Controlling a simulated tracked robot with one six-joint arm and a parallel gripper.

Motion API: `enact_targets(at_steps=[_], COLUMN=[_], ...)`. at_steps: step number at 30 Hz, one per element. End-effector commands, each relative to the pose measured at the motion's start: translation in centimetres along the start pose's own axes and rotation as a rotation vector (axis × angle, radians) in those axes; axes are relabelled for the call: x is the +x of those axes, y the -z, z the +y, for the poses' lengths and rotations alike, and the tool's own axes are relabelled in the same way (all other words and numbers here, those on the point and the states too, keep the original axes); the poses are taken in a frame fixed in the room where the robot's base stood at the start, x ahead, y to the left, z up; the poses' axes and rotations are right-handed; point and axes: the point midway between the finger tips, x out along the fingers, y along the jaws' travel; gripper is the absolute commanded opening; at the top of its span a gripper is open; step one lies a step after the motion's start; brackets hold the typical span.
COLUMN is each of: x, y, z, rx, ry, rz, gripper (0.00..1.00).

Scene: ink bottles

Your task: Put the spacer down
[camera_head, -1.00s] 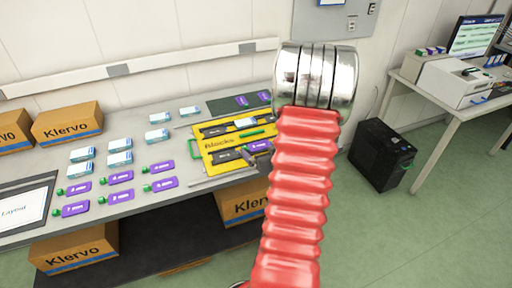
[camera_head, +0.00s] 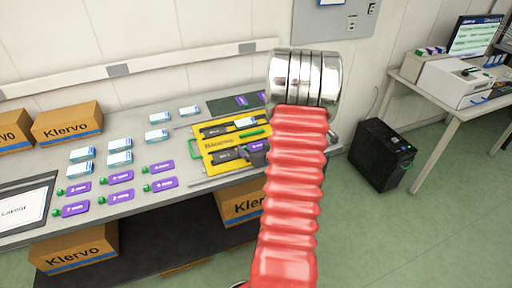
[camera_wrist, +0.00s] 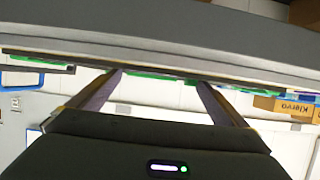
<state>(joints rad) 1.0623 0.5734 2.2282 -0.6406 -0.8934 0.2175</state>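I cannot pick out the spacer with certainty in either view. In the head view, a yellow tray (camera_head: 205,147) with dark slots and green parts lies on the workbench (camera_head: 140,140), just left of my red arm. A dark part of my gripper (camera_head: 258,148) shows at the tray's right side, and my arm hides the rest. In the wrist view, the two fingers of my gripper (camera_wrist: 158,80) stand wide apart. I see nothing clearly held between them. Green edges (camera_wrist: 150,74) show beyond the fingertips, close to the bench edge.
Several white-blue boxes (camera_head: 119,159) and purple tags (camera_head: 120,177) with green bottles lie on the bench's left part. Cardboard boxes (camera_head: 67,124) stand at the back left. A layout sheet (camera_head: 22,207) lies at the left. A black computer case (camera_head: 381,154) stands on the floor at right.

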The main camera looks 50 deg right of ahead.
Motion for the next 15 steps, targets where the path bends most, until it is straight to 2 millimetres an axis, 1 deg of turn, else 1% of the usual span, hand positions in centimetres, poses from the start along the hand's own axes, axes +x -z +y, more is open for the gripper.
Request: enact_targets(at_steps=[1, 2, 13, 15], x=[-0.01, -0.01, -0.01, -0.01], y=[-0.01, -0.01, -0.01, -0.01], z=[0.02, 0.02, 0.03, 0.03], rx=[0.000, 0.000, 0.000, 0.000], ry=[0.000, 0.000, -0.001, -0.001], rz=[0.000, 0.000, 0.000, 0.000], gripper=[0.93, 0.91, 0.65, 0.65])
